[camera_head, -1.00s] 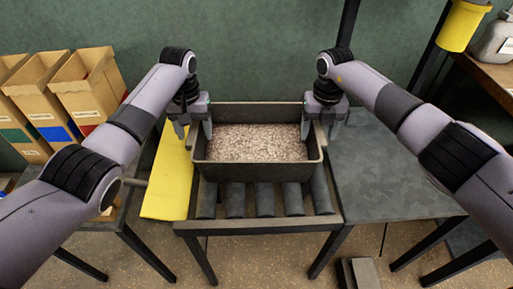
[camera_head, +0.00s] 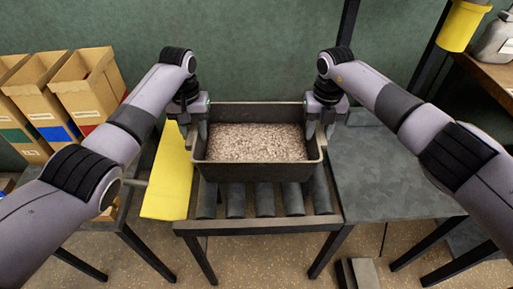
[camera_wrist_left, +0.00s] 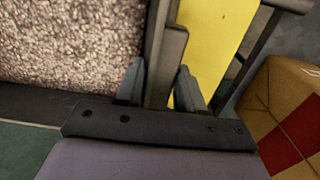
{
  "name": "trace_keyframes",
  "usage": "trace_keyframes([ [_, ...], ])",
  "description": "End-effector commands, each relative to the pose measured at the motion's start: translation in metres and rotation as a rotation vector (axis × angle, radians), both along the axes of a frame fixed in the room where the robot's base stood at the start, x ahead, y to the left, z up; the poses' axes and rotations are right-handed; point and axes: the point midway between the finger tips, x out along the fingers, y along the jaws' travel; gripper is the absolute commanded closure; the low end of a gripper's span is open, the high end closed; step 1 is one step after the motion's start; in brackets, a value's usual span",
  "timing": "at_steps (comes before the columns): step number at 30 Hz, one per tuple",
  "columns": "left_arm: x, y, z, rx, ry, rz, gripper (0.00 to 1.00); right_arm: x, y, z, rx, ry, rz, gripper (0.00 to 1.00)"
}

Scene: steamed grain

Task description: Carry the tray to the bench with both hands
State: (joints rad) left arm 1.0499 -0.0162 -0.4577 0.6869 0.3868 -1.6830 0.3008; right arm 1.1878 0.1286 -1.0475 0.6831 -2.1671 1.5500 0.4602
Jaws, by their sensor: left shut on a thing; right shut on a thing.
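The tray (camera_head: 262,172) is a dark, deep, rectangular tub filled with pale brown grain (camera_head: 256,142). It sits on a stand with dark rollers. My left gripper (camera_head: 196,130) is shut on the tray's left wall. In the left wrist view the two fingers (camera_wrist_left: 158,88) are on either side of that wall, with grain on one side. My right gripper (camera_head: 319,128) is shut on the tray's right wall. The bench is probably the grey table (camera_head: 385,175) directly right of the roller stand, with a bare top.
The roller stand (camera_head: 265,226) has bare rollers in front of the tray. A yellow sheet (camera_head: 167,185) lies left of it. Cardboard boxes (camera_head: 85,85) stand at the left. A yellow container (camera_head: 462,25) hangs at the upper right. A dark post (camera_head: 348,25) rises behind.

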Motion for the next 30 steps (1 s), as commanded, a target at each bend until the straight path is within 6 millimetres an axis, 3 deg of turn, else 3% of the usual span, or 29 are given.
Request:
trace_keyframes([
  [30, 0.0013, -0.0042, 0.0052, -0.006, -0.009, -0.005, 1.0, 0.0005, 0.0049, 0.0058, 0.006, -0.005, 0.009, 1.0],
])
